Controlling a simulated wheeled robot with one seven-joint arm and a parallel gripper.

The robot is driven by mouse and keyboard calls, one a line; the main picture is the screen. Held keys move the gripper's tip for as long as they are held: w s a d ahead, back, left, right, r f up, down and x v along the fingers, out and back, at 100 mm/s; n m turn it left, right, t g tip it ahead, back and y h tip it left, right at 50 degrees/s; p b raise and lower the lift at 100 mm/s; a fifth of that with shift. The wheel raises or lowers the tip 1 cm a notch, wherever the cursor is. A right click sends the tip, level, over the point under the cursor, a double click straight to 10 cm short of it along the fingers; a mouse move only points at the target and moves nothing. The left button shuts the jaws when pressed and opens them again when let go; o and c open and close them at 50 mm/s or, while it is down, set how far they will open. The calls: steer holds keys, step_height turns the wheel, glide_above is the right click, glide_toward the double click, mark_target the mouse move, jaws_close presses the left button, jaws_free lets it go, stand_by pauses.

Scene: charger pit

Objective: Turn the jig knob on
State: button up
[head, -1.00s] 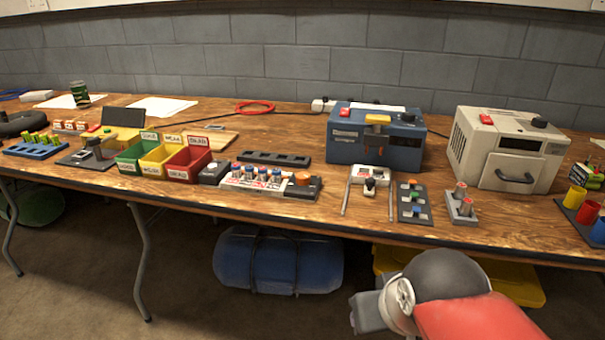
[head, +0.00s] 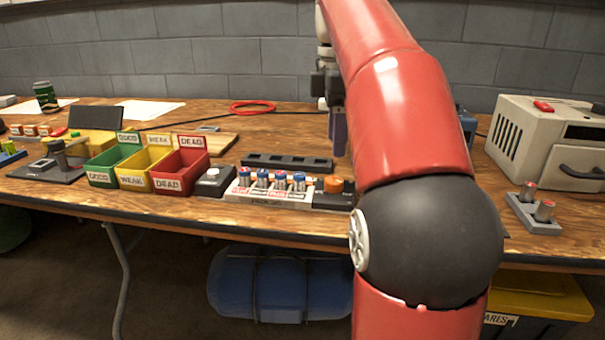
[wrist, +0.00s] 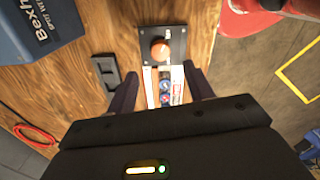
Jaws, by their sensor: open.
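The jig knob (head: 333,185) is round and orange on a dark base at the right end of the white battery jig (head: 268,198). In the wrist view the knob (wrist: 160,48) shows from above on its dark plate (wrist: 170,32), with white marks beside it. The jig holds several batteries with blue and red tops. My gripper (head: 339,150) hangs fingers down above the bench near the knob, apart from it. In the wrist view my gripper (wrist: 160,80) is open and empty, with the jig's batteries showing between its fingers. Which setting the knob points to cannot be told.
A dark slotted rack (head: 287,161) lies behind the jig. Green, yellow and red bins (head: 180,182) and a grey button box (head: 214,183) stand to its left. A beige charger (head: 515,145) stands at the right. My arm hides most of the blue charger (wrist: 35,30).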

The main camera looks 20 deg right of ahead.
mark_target(335, 180)
step_height(335, 180, down, 8)
steer(key=b, duration=0.3)
steer(key=shift+r, duration=0.15)
steer(key=c, duration=1)
